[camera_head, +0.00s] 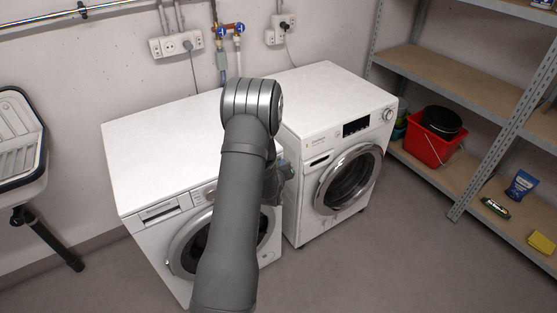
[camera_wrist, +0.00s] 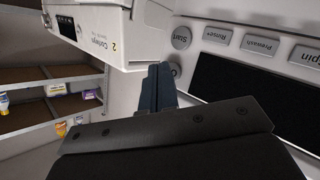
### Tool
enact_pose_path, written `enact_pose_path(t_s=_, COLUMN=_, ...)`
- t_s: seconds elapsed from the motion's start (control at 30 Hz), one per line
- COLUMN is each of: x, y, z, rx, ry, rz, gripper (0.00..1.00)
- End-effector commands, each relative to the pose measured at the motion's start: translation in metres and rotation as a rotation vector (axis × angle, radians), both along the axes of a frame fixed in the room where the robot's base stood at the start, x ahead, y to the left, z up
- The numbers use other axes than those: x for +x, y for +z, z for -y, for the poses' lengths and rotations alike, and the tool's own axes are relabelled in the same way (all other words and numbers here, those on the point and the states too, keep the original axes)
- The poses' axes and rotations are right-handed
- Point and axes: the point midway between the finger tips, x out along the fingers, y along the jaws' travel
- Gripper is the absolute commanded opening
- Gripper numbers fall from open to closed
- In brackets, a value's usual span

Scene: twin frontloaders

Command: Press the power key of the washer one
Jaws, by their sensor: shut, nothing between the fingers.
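Washer one appears to be the left white front-loader (camera_head: 150,165); my arm hides part of its front in the head view. In the wrist view its panel (camera_wrist: 222,60) fills the right side, with a dark display, a round Start key (camera_wrist: 181,38) and several rectangular keys. A small round key (camera_wrist: 175,69), probably the power key, sits below Start, partly hidden at the fingertips. My gripper (camera_wrist: 157,72) is shut and empty, its tips beside this small key. I cannot tell whether they touch it. In the head view the fingertips are hidden.
The right white front-loader (camera_head: 330,95) stands close beside; its corner with a "2" label (camera_wrist: 113,45) is near my fingertips. A shelf rack (camera_head: 440,75) with a red bucket (camera_head: 425,148) is at the right. A sink (camera_head: 20,140) is at the left.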

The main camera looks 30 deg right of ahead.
Motion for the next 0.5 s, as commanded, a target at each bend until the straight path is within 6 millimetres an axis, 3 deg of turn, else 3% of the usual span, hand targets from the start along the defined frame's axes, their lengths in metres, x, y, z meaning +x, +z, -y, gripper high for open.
enact_pose_path(t_s=0.5, x=-0.0123, y=0.0003, z=0.0006, rx=-0.001, ry=-0.001, rz=0.000, gripper=0.00)
